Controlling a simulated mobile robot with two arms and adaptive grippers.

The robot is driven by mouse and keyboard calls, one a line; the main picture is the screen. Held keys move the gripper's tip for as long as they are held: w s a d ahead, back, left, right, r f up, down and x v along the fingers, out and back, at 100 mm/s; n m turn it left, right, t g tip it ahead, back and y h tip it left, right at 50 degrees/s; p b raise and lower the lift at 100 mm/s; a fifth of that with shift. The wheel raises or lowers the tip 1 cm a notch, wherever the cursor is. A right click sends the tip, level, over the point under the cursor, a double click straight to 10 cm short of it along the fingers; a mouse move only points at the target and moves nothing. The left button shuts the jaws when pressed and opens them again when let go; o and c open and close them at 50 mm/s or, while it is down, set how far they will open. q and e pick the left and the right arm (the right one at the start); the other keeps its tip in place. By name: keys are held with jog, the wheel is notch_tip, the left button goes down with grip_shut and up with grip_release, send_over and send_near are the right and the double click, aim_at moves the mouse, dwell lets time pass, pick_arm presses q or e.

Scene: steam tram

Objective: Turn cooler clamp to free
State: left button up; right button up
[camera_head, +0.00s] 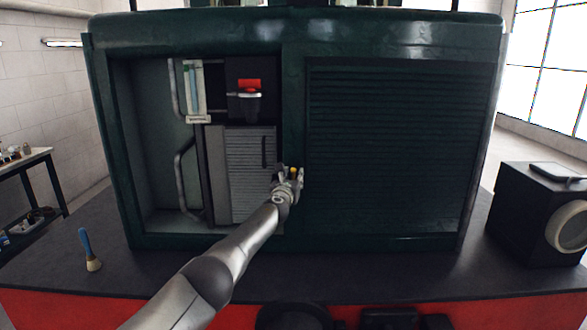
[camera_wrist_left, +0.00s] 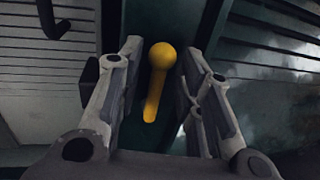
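A yellow lever with a round ball end, which looks like the cooler clamp (camera_wrist_left: 155,85), stands between the fingers of my left gripper in the left wrist view. My left gripper (camera_head: 289,174) is at the post between the open bay and the slatted panel. Its fingers (camera_wrist_left: 161,62) are apart, one on each side of the lever, with a visible gap on both sides. The grey ribbed cooler unit (camera_head: 245,180) is left of the gripper. My right gripper is not in view.
The open bay holds a gauge glass (camera_head: 194,88), bent pipes (camera_head: 181,180) and a red-topped fitting (camera_head: 249,87). A closed slatted panel (camera_head: 390,150) is to the right. A brush (camera_head: 88,250) stands at the left and a black box (camera_head: 535,215) at the right.

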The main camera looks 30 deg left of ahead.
aim_at(296, 146)
pick_arm(q)
jog(key=shift+w+d+r, duration=0.1)
jog(key=shift+r, duration=4.8)
jog(key=shift+f, duration=0.1)
